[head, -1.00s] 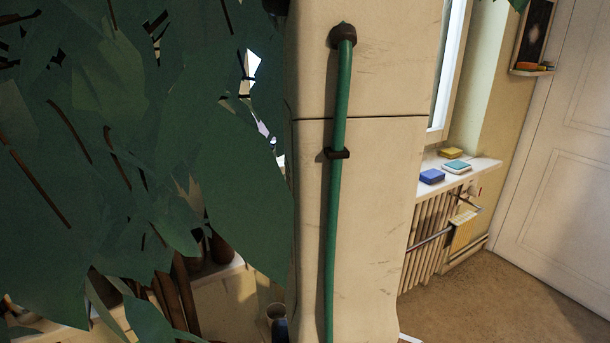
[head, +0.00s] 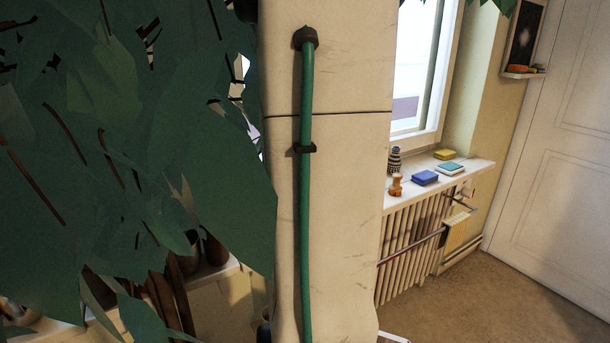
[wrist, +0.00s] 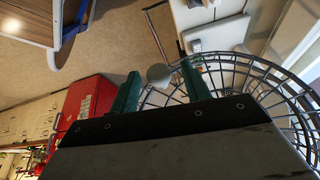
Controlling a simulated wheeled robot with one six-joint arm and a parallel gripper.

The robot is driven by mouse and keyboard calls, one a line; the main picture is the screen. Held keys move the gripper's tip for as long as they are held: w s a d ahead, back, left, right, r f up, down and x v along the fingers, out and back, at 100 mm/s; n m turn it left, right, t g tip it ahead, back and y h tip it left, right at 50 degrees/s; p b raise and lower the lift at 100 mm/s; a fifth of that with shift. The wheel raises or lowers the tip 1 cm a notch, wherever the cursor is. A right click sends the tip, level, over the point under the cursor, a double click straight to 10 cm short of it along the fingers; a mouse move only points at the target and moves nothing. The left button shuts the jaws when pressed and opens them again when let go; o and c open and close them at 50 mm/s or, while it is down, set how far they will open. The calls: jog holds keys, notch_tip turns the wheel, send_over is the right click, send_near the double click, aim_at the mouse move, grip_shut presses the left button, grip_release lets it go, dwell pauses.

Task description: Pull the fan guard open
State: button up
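The fan guard (wrist: 268,76) is a round grey wire cage at the right of the wrist view. Its lower part is hidden behind my gripper's body. My gripper (wrist: 160,69) has two green fingers standing well apart, with the right one overlapping the guard's wires in the picture. A grey rounded knob (wrist: 159,76) shows between the fingertips. I cannot tell whether the fingers touch the knob or the guard. In the head view neither the guard nor my gripper shows; my cream arm fills the middle.
A red box (wrist: 90,97) and a wooden-topped piece of furniture (wrist: 48,18) are at the left of the wrist view. In the head view, large green leaves (head: 120,150) crowd the left. A windowsill (head: 472,172) with small items and a radiator (head: 408,245) stand at right, with open floor (head: 480,300).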

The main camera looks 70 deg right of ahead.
jog(key=v, duration=0.8)
jog(key=shift+f, duration=0.1)
dwell(0.4)
jog(key=a+f+n+t+y, duration=0.1)
jog(key=a+f+n+t, duration=0.1)
jog(key=a+n, duration=1.1)
jog(key=s+a+f+n+t+y, duration=0.1)
jog(key=a+f+n+t+y, duration=0.1)
jog(key=a+n, duration=1.1)
jog(key=a+f, duration=0.1)
jog(key=a, duration=1)
jog(key=shift+s+a+f, duration=0.15)
jog(key=shift+s+f, duration=0.05)
jog(key=shift+f, duration=0.1)
